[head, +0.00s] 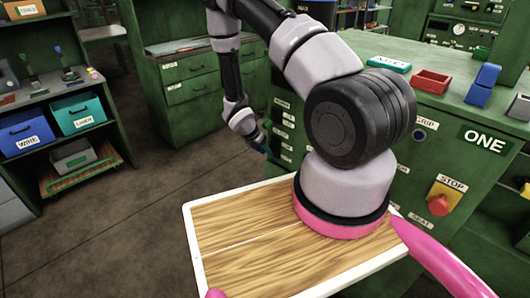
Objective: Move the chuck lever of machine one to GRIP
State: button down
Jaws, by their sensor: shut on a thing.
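Machine one is the green cabinet (455,155) at the right in the head view, with a "ONE" sign (484,141) on its front. A label reading GRIP (425,124) shows just right of my arm's big black joint, above a round blue-grey part (419,135). I cannot make out the chuck lever; my arm covers the panel left of that label. My gripper (262,146) is small and far off, pointing down beside the left end of the machine's front. It is shut on a small dark thing, too small to identify. Contact with the panel cannot be told.
A STOP button (440,204) in red on yellow sits on the machine's front. Left are shelves with a blue WIRE bin (27,133) and a teal bin (78,113). The floor (130,215) between is clear.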

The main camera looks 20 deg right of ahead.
jog(key=shift+w+r, duration=0.1)
jog(key=shift+w, duration=0.05)
jog(key=shift+c, duration=2.2)
grip_release()
jog(key=v, duration=1)
jog(key=shift+a+r, duration=0.15)
jog(key=shift+r, duration=0.2)
